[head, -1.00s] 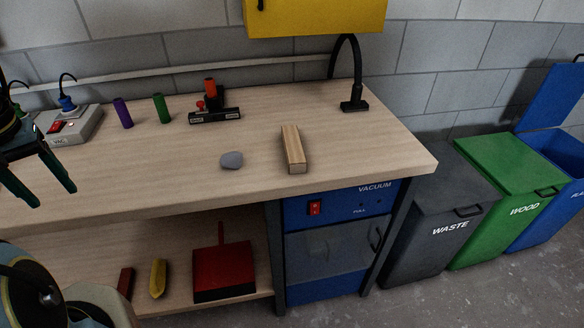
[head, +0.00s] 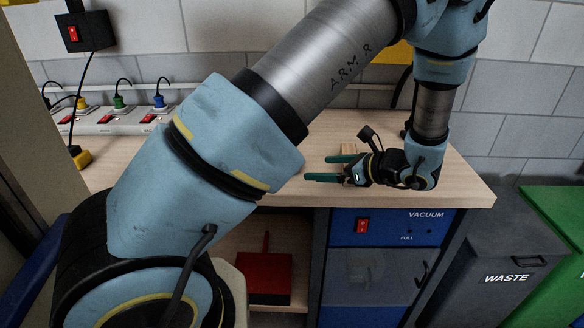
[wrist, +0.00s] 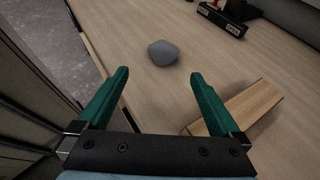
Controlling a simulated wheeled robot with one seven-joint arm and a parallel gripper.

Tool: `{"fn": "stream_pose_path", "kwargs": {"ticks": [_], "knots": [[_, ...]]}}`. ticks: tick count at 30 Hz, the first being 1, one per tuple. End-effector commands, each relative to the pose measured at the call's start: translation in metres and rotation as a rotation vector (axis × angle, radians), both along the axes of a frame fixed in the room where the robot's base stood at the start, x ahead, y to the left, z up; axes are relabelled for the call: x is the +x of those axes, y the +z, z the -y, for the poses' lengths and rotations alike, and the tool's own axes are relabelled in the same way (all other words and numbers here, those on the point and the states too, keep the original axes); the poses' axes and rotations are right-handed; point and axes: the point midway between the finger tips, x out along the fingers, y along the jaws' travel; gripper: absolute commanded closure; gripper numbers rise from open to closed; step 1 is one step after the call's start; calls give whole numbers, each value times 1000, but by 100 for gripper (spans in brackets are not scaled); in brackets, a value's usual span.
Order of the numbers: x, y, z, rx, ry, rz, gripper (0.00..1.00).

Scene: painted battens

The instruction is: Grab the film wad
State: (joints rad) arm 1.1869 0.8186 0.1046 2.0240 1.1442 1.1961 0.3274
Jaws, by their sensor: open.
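The film wad (wrist: 162,53) is a small grey rounded lump lying on the wooden bench top. In the wrist view it lies just beyond the tips of my gripper (wrist: 159,74), roughly centred between the two green fingers and apart from them. My gripper is open and empty. In the head view my gripper (head: 315,168) is low over the bench near its front edge, with its fingers pointing left. The wad is hidden behind my arm in that view.
A wooden batten (wrist: 245,106) lies beside the right finger. A black fixture (wrist: 222,20) stands farther back. The bench (head: 455,185) ends at its front edge. Power sockets (head: 115,122) are at the back left, and a grey waste bin (head: 490,245) stands to the right.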

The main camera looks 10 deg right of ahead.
Motion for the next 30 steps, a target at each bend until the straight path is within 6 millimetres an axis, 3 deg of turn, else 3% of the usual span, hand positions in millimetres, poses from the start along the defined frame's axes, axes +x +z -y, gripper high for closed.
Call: {"fn": "stream_pose_path", "kwargs": {"ticks": [2, 9, 30], "knots": [[4, -1, 2, 19, -23, 8, 0], [30, -14, -20, 21, -26, 8, 0], [76, -37, -59, 17, -26, 9, 0]]}}
